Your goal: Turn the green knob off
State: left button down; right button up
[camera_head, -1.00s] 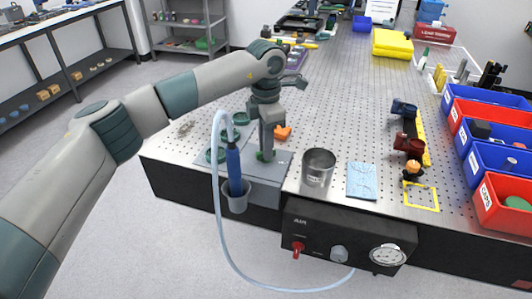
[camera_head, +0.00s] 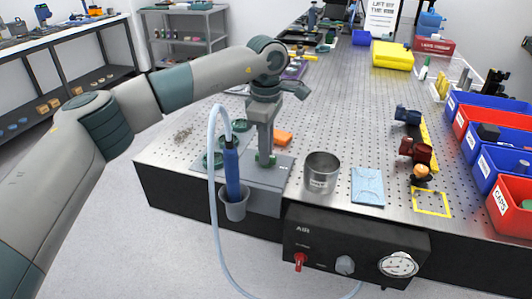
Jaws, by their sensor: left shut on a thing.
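The green knob (camera_head: 264,160) sits on a grey plate (camera_head: 276,182) at the table's near left edge. My left gripper (camera_head: 264,150) points straight down over it and is shut on it; its fingers cover much of the knob. Other green round parts (camera_head: 212,160) show on the same plate to the left, partly behind the blue tool. My right gripper is not in view.
A blue tool with a hose (camera_head: 231,170) stands in a grey cup (camera_head: 236,207) at the table edge, close left of my gripper. A metal cup (camera_head: 321,172), a blue cloth (camera_head: 368,186) and an orange block (camera_head: 283,138) are nearby. The AIR panel (camera_head: 352,244) hangs below.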

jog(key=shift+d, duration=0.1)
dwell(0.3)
pick_arm(q)
jog(key=c, duration=1.8)
grip_release()
jog(key=shift+o, duration=0.2)
